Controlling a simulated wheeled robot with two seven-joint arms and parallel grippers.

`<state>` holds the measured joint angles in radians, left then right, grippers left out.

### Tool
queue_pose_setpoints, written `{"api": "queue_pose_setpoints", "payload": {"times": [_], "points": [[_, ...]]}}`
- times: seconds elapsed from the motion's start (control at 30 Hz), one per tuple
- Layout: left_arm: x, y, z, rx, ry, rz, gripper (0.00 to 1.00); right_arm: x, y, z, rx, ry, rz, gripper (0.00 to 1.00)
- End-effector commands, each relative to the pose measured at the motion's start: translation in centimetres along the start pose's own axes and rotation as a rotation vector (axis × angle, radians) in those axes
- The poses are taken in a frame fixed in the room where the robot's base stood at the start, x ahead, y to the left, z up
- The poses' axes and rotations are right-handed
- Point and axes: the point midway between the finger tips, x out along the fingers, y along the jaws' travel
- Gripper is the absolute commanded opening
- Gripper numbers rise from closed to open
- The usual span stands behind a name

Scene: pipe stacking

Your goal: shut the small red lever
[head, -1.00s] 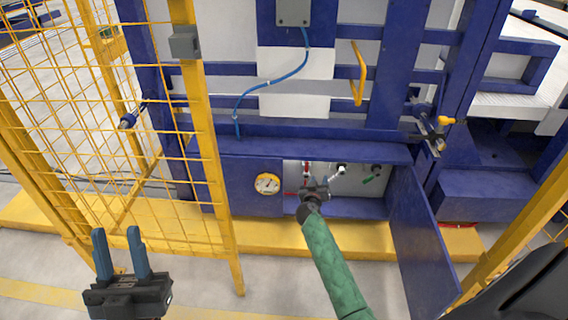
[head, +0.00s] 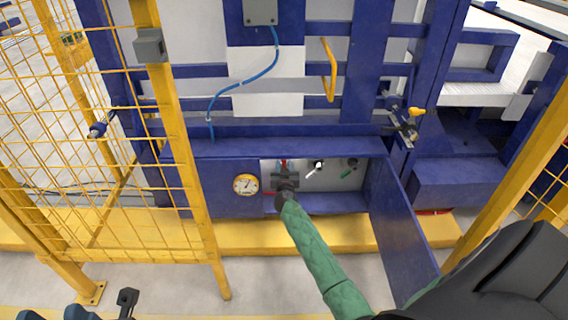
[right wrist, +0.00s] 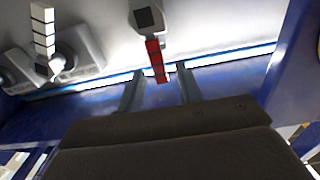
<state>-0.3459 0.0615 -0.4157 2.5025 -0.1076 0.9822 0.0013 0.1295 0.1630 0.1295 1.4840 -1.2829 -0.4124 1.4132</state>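The small red lever (right wrist: 156,60) hangs down from a grey valve body in the right wrist view. My right gripper (right wrist: 160,80) is open, with one finger on each side of the lever's lower end; gaps show on both sides. In the head view the right gripper (head: 285,178) reaches into the open blue cabinet and mostly hides the lever, with a bit of red (head: 282,162) above it.
A white lever (head: 315,167) and a green lever (head: 347,173) sit to the right in the cabinet. A gauge (head: 245,184) is on the left panel. The cabinet door (head: 400,230) stands open at right. A yellow mesh fence (head: 90,130) is at left.

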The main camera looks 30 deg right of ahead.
Motion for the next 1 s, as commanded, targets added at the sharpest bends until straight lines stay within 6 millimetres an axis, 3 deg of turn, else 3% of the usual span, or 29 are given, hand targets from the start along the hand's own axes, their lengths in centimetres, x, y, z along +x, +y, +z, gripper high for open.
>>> {"api": "queue_pose_setpoints", "payload": {"times": [0.2, 0.57, 0.6, 0.77, 1.0], "points": [[0.0, 0.0, 0.0, -0.001, 0.000, -0.001, 0.35, 2.3, 0.0, 0.0, -0.001, 0.001, 0.000, 0.35], [0.0, 0.0, 0.0, -0.002, 0.001, 0.000, 0.35, 2.8, 0.0, 0.1, 0.000, -0.001, 0.000, 0.35], [0.0, 0.0, 0.0, -0.002, 0.001, 0.000, 0.35, 2.8, 0.0, 0.0, 0.000, -0.001, 0.000, 0.34], [0.0, 0.0, 0.0, -0.002, 0.001, 0.000, 0.35, 2.8, 0.0, 0.0, 0.000, -0.001, 0.000, 0.02], [-0.1, 0.0, 0.0, -0.002, 0.000, 0.000, 0.35, 2.8, 0.0, 0.1, 0.001, -0.001, 0.000, 0.00]]}}
